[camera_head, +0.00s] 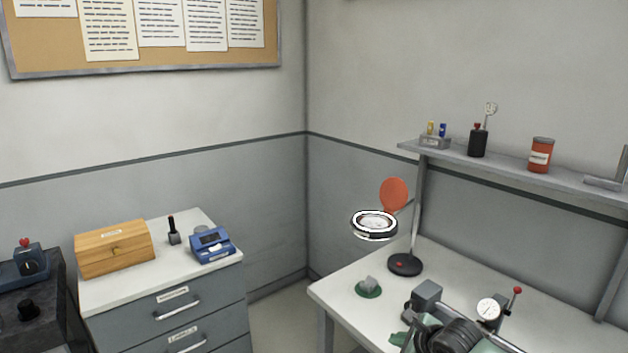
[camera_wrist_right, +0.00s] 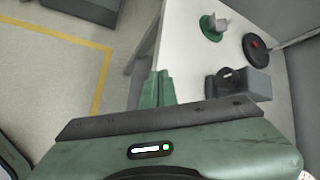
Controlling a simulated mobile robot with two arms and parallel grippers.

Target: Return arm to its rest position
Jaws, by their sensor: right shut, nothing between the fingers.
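My right gripper (camera_head: 398,338) is low in the head view, over the near part of the white workbench (camera_head: 335,291). Its green fingers are together and hold nothing. In the right wrist view the shut fingers (camera_wrist_right: 154,89) stick out past the dark edge of the gripper body, close to the bench's left edge. My left gripper is not in view.
On the bench are a magnifier lamp (camera_head: 405,265), a green disc (camera_head: 368,290) with a grey piece, a grey block device (camera_head: 427,293) and a dial gauge (camera_head: 488,309). A drawer cabinet (camera_head: 170,310) stands left. Floor between is free.

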